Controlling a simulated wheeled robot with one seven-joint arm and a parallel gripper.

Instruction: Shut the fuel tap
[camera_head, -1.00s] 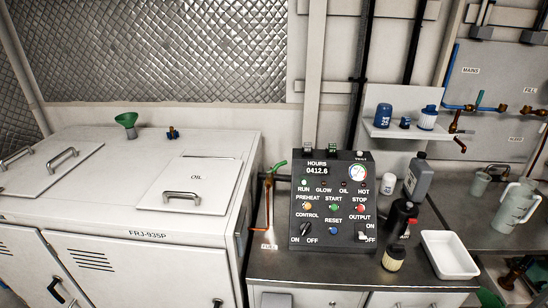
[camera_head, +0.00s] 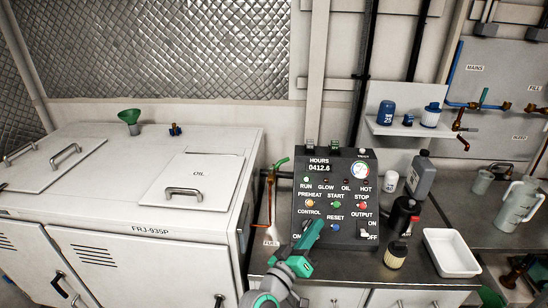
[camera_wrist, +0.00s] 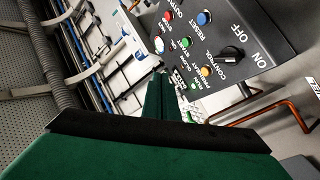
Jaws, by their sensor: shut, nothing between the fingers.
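The fuel tap (camera_head: 271,172) is on a thin copper pipe just left of the control box, beside the white cabinet. Its green lever (camera_head: 281,161) slants up to the right. A FUEL label (camera_head: 271,243) sits low by the pipe. My gripper (camera_head: 318,222) is shut and empty, in front of the control box's lower part, below and right of the tap. In the wrist view my green fingers (camera_wrist: 163,75) are together, with a copper pipe (camera_wrist: 260,112) to their right. I cannot clearly make out the tap lever there.
The black control box (camera_head: 335,190) with knobs and buttons stands on the counter. Bottles, a dark jar (camera_head: 395,255) and a white tray (camera_head: 451,253) stand to its right. The white cabinet (camera_head: 150,215) fills the left, leaving a narrow gap by the pipe.

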